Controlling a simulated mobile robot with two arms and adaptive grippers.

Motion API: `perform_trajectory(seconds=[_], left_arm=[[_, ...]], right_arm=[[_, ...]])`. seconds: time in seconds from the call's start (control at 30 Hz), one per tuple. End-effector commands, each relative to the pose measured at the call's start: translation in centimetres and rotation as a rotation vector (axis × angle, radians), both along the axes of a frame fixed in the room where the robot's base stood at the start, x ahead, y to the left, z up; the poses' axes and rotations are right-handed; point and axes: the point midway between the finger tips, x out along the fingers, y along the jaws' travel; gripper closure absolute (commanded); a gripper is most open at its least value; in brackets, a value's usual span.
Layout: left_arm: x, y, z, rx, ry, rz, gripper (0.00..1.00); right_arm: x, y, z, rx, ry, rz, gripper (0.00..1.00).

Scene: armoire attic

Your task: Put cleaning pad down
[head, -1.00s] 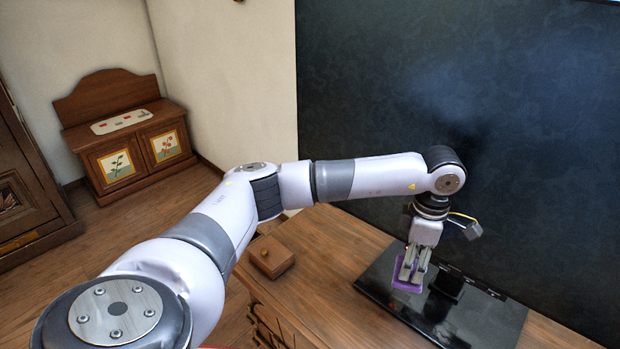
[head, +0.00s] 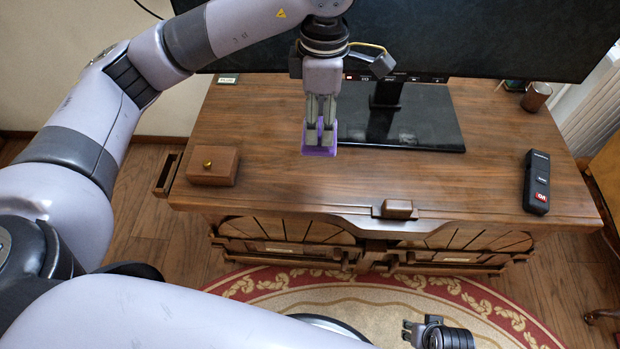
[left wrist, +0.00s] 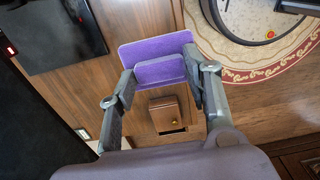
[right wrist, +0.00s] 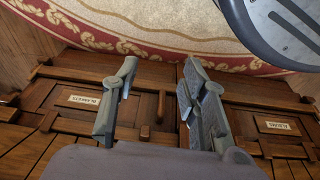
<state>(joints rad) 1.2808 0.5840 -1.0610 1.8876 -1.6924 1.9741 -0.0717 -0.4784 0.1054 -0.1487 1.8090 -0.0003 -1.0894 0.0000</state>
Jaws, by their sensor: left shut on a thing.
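The cleaning pad is a purple pad with a raised grip block. It shows in the head view (head: 320,150) and the left wrist view (left wrist: 160,47). My left gripper (head: 320,137) points down, with its fingers on both sides of the grip block, shut on it. The pad is over the wooden cabinet top (head: 265,125), just left of the black television base (head: 415,115). I cannot tell whether it touches the wood. My right gripper (head: 410,328) is low in front of the cabinet; the right wrist view shows its fingers (right wrist: 158,75) apart and empty.
A small wooden box (head: 213,166) with a knob stands at the cabinet's left. A black remote-like device (head: 537,182) lies at the right, and a brown cup (head: 536,97) stands behind it. A large television (head: 480,40) fills the back. The front middle of the top is mostly clear.

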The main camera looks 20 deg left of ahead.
Motion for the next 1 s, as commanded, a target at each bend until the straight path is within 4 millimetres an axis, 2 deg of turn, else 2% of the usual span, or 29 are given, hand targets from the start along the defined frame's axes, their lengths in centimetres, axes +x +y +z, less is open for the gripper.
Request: perform_trajectory(seconds=[0.03, 0.1, 0.3, 0.4, 0.5, 0.73, 0.9, 1.0], left_arm=[[-0.1, 0.1, -1.7, 0.002, 0.007, 0.002, 0.95], [-0.1, 0.1, -3.7, 0.002, 0.007, 0.002, 0.95], [-0.1, 0.1, -9.0, 0.002, 0.006, 0.002, 0.95], [0.0, 0.1, -11.1, 0.001, 0.003, 0.002, 0.95], [0.0, 0.0, -12.4, 0.001, 0.002, 0.002, 0.95], [0.0, 0.1, -14.1, 0.0, 0.002, 0.002, 0.95], [0.0, 0.1, -16.7, 0.002, 0.004, 0.002, 0.95], [0.0, 0.0, -17.4, 0.001, 0.001, 0.002, 0.95]], right_arm=[[0.2, 0.0, 0.4, 0.0, -0.005, -0.001, 0.6], [0.4, 0.0, 1.2, 0.001, -0.009, -0.001, 0.6], [0.7, 0.0, 3.4, 0.002, -0.021, -0.003, 0.6], [0.8, 0.0, 4.3, 0.002, -0.025, -0.004, 0.6], [0.8, 0.0, 5.0, 0.002, -0.028, -0.005, 0.6], [0.9, 0.0, 5.7, 0.002, -0.032, -0.005, 0.6], [0.9, 0.0, 7.0, 0.003, -0.04, -0.006, 0.6], [0.8, 0.0, 7.4, 0.002, -0.04, -0.006, 0.6]])
